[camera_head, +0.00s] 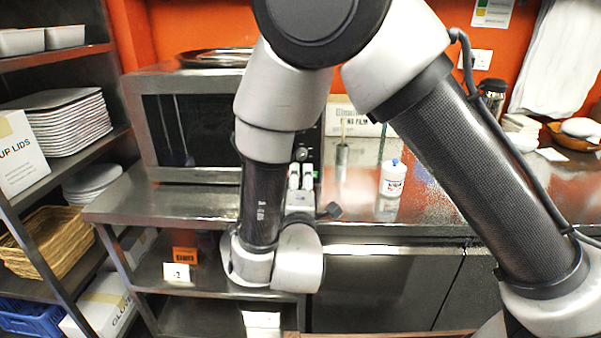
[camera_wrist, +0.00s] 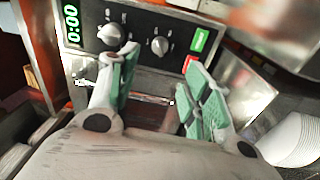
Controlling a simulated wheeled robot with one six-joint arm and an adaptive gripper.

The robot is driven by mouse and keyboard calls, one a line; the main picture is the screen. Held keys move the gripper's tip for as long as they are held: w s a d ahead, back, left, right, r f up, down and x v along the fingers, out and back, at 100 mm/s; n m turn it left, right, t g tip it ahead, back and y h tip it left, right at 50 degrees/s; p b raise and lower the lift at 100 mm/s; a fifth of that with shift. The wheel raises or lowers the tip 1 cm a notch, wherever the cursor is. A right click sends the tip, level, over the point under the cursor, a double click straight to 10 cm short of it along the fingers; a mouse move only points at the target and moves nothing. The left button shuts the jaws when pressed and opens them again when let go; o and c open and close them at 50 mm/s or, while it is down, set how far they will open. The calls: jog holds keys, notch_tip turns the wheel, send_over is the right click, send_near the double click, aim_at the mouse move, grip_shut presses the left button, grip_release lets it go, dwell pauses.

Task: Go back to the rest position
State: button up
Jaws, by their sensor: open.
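My gripper (camera_wrist: 160,92) is open in the wrist view, with green pads on its two fingers and nothing seen between them. It faces the oven's control panel (camera_wrist: 140,42), which has a 0:00 display, two knobs, a green button and a red button. In the head view my gripper (camera_head: 301,172) is in front of the right end of the oven (camera_head: 180,80), above the counter edge. I cannot tell whether the fingers touch the panel. My arm and wrist hide part of the oven's front.
A white bottle with a blue cap (camera_head: 393,178) stands on the counter (camera_head: 350,212) to the right. A shelf rack with stacked white plates (camera_head: 68,122) and a wicker basket (camera_head: 48,243) stands at left. An orange box (camera_head: 185,255) sits on the shelf below. Stacked bowls (camera_wrist: 293,138) show at right.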

jog(key=shift+s, duration=0.35)
jog(key=w+d+r+m+g+y, duration=0.2)
jog(key=w+d+r+m+g, duration=0.25)
jog(key=w, duration=0.35)
jog(key=s+d+r+m+g+y, duration=0.25)
jog(key=d+r+m, duration=0.2)
jog(key=d, duration=0.35)
jog(key=s+d+r+m+g+h, duration=0.2)
jog(key=s+d+m+g, duration=0.1)
jog(key=s+d, duration=0.9)
jog(key=s+d+r+m+g+h, duration=0.1)
jog(key=s+d+m+g, duration=0.3)
jog(key=s+d, duration=0.8)
jog(key=shift+s+d+r+m+h, duration=0.4)
jog(key=shift+m+h, duration=0.2)
jog(key=shift+h, duration=0.15)
jog(key=shift+o, duration=0.3)
jog(key=shift+w, duration=0.1)
